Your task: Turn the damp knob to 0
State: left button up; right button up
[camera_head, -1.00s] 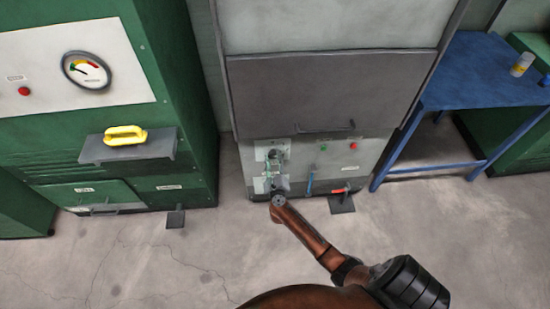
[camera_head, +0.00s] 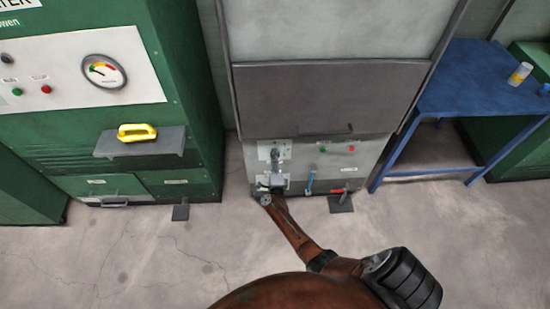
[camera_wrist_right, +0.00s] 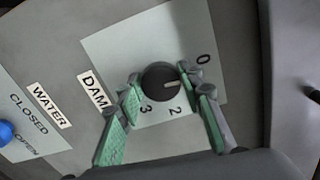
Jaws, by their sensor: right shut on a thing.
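The damp knob (camera_wrist_right: 160,82) is a round dark knob on a pale plate (camera_wrist_right: 120,50), beside a label of which "DAM" shows. Its white pointer mark points right, between the printed 0 and 2. The number between them is hidden behind a finger. My right gripper (camera_wrist_right: 163,85) is shut on the knob, with a green-padded finger on each side. In the head view my right gripper (camera_head: 272,186) is at the lower plate on the grey machine's front, and the knob is too small to make out. My left gripper is not in view.
A blue knob (camera_wrist_right: 5,132) with a CLOSED/OPEN label sits left of the plate. The grey machine (camera_head: 330,95) stands between a green cabinet (camera_head: 190,100) and a blue table (camera_head: 465,75). The floor in front is clear.

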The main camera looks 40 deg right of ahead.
jog(key=shift+w+a+n, duration=0.1)
jog(key=shift+a+n, duration=0.15)
jog(key=shift+n, duration=0.45)
jog(key=o, duration=0.9)
jog(key=shift+o, duration=1.1)
jog(key=shift+d, duration=0.15)
jog(key=v, duration=0.7)
jog(key=shift+s, duration=0.3)
